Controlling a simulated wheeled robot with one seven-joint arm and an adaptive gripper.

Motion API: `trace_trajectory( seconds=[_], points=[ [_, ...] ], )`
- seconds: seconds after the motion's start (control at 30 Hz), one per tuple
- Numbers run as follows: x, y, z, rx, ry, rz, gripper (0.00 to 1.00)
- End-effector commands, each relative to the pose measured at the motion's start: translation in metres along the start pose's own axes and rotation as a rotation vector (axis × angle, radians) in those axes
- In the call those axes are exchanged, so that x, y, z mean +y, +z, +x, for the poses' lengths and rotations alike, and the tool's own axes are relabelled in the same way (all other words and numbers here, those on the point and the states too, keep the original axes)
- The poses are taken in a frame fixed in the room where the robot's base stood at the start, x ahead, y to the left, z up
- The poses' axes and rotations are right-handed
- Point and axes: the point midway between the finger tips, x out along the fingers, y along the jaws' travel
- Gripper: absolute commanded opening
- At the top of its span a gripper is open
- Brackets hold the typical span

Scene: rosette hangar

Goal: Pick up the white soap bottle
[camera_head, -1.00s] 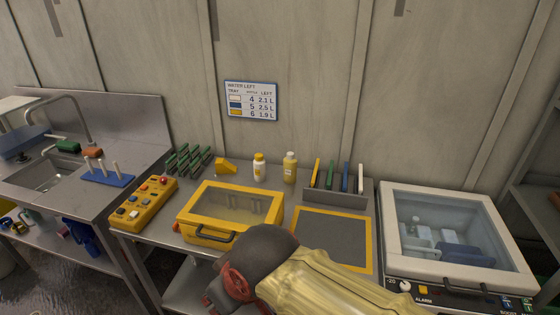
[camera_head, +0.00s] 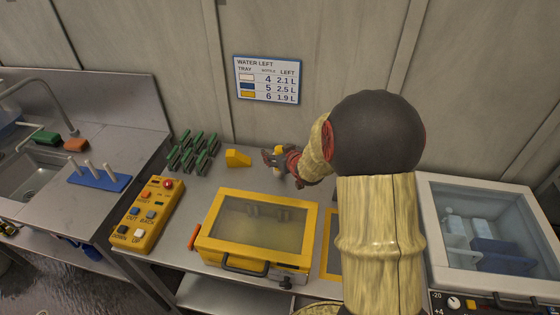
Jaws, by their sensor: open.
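The white soap bottle (camera_head: 277,172) stands at the back of the steel bench, mostly covered by my gripper; its yellow cap and a bit of white body show. My gripper (camera_head: 270,158) is open, reaching in from the right, with its fingers at the bottle's upper part. I cannot tell whether the fingers touch it or lie on both sides of it.
A yellow wedge (camera_head: 238,158) and a green rack (camera_head: 194,151) stand left of the bottle. A yellow windowed box (camera_head: 257,262) and a button panel (camera_head: 145,215) are in front. My arm covers the bench's right part, hiding the yellow bottle.

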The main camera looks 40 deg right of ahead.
Motion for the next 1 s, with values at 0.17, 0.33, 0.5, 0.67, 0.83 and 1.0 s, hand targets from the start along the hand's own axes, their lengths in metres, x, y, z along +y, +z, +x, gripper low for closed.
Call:
trace_trajectory(
  seconds=[0.17,0.33,0.5,0.67,0.83,1.0],
  points=[
    [0.019,0.034,0.024,0.074,-0.044,0.045,0.62],
    [0.022,0.045,0.033,0.112,-0.068,0.065,0.62],
    [0.020,0.045,0.049,0.118,-0.073,0.066,0.62],
    [0.019,0.042,0.065,0.118,-0.072,0.066,0.62],
    [0.017,0.036,0.089,0.119,-0.072,0.065,0.62],
    [0.016,0.035,0.106,0.117,-0.071,0.066,0.62]
  ],
)
